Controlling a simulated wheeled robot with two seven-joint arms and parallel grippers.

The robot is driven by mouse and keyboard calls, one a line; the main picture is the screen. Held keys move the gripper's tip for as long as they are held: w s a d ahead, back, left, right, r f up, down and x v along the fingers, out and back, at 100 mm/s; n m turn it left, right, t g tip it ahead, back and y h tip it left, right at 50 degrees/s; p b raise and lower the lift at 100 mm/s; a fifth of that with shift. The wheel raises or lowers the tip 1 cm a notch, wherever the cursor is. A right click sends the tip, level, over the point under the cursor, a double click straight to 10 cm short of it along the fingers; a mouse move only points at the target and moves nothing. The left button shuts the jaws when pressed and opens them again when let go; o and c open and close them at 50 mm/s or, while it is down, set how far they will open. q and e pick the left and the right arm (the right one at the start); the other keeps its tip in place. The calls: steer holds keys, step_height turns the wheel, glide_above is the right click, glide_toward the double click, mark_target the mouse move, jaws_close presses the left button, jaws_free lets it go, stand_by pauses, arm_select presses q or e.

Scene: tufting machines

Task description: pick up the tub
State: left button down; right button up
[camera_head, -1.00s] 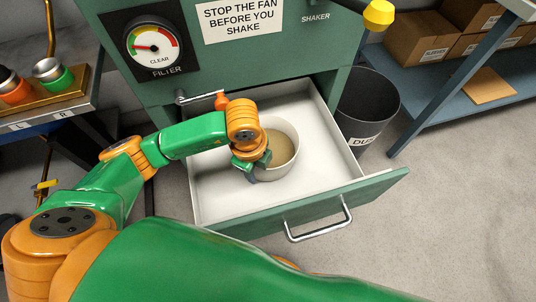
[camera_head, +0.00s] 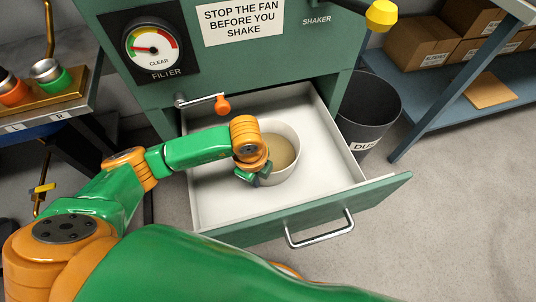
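The tub (camera_head: 284,171) is a round, pale, open-topped container with tan contents. It stands upright inside the open white drawer (camera_head: 317,183) of the green cabinet. My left gripper (camera_head: 262,178) points down at the tub's left front rim and overlaps it in the view. Its wrist hides the tub's left side. Only part of the dark green fingers shows, so I cannot tell whether they are apart or closed on the wall. My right gripper is not in view.
A crank with an orange knob (camera_head: 222,105) sticks out above the drawer's left side. The drawer front has a metal handle (camera_head: 320,236). A black dust bin (camera_head: 368,110) stands right of the drawer. Bare drawer floor lies around the tub.

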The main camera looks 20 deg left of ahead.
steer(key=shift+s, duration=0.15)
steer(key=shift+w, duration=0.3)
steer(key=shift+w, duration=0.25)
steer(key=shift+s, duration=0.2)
